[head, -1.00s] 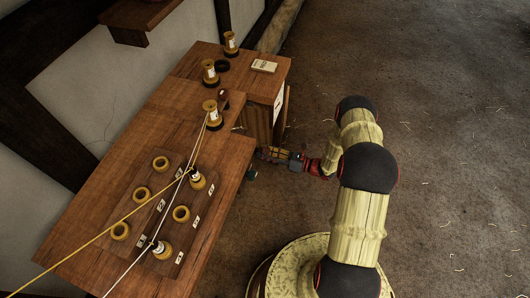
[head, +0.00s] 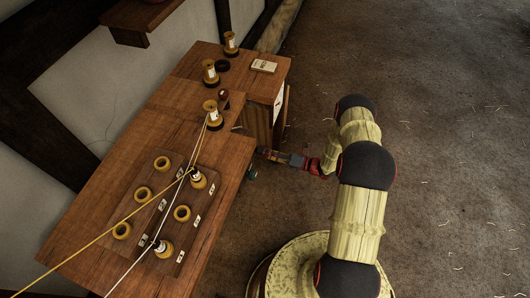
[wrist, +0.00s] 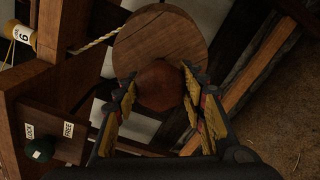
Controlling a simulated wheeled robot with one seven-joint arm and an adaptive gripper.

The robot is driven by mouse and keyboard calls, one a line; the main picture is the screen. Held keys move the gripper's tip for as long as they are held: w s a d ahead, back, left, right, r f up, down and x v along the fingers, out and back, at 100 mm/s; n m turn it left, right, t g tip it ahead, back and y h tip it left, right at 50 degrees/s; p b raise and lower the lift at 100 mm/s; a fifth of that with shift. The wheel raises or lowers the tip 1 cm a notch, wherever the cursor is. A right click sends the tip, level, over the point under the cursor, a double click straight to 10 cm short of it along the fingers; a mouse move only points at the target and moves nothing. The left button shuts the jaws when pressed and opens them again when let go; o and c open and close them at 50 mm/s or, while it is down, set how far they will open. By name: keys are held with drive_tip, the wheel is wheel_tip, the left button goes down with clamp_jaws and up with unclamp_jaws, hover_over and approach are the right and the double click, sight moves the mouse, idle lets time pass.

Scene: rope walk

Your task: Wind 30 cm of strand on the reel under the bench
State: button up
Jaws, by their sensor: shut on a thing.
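The reel (wrist: 150,38) shows in the wrist view as a round wooden disc with a reddish-brown knob (wrist: 163,82) on its face. My gripper (wrist: 159,76) has its yellow-padded fingers on both sides of this knob, shut on it. A pale twisted strand (wrist: 92,42) runs from the left behind the disc. A plate marked LOCK and FREE (wrist: 50,130) with a green knob (wrist: 39,150) is at the lower left. In the head view my gripper (head: 268,154) is at the bench (head: 225,155) edge, where the bench hides the reel.
On the bench top, a board (head: 185,160) holds several yellow rings and two bobbins with strands running over it. Other bobbins (head: 212,112) stand farther back near a small card (head: 263,66). A wooden cabinet (head: 262,112) adjoins the bench. The floor to the right is clear.

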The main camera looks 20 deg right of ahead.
drive_tip(key=shift+s+f, duration=0.1)
drive_tip(key=o, duration=1.1)
drive_tip(key=shift+o, duration=0.3)
drive_tip(key=v, duration=1.2)
